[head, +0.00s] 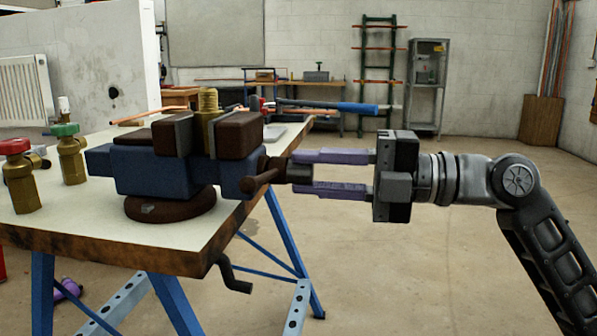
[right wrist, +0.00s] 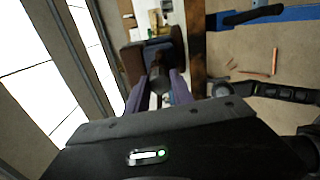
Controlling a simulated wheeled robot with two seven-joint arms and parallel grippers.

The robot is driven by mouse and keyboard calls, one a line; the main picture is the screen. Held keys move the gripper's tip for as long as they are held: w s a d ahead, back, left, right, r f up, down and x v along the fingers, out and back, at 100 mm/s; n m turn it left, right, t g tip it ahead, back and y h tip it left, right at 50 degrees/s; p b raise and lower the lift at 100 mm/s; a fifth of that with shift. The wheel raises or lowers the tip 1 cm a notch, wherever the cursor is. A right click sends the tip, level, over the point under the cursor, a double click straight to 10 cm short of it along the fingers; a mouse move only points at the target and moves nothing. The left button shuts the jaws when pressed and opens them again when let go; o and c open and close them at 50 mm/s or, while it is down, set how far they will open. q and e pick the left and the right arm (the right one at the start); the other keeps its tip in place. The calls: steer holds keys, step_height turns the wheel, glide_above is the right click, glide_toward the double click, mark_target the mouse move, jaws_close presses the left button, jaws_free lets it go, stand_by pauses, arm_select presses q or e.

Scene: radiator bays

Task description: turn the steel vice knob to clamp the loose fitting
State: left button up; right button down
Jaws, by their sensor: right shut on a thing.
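The blue vice (head: 150,170) with dark brown jaws stands on a round brown base on the workbench (head: 85,230). A threaded brass fitting (head: 208,118) stands upright between its jaws; I cannot tell how tightly they press on it. The dark vice knob (head: 299,170) sticks out at the vice's right end, beside a brown crossbar (head: 262,181). My right gripper (head: 303,172) comes in level from the right, its two purple fingers shut on the knob from above and below. In the right wrist view the knob (right wrist: 160,82) sits between the fingers. My left gripper is out of view.
Brass valves with a green cap (head: 68,155) and a red cap (head: 20,180) stand left on the bench. A blue-handled tool (head: 330,105) lies behind the vice, reaching past the bench edge. A bent dark handle (head: 230,275) hangs below the edge. Floor to the right is mostly clear.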

steer(key=m+p, duration=0.1)
steer(key=m, duration=2.7)
steer(key=c, duration=1.3)
jaws_free()
steer(key=shift+d, duration=0.15)
steer(key=shift+b+v, duration=0.5)
steer(key=shift+v, duration=2.85)
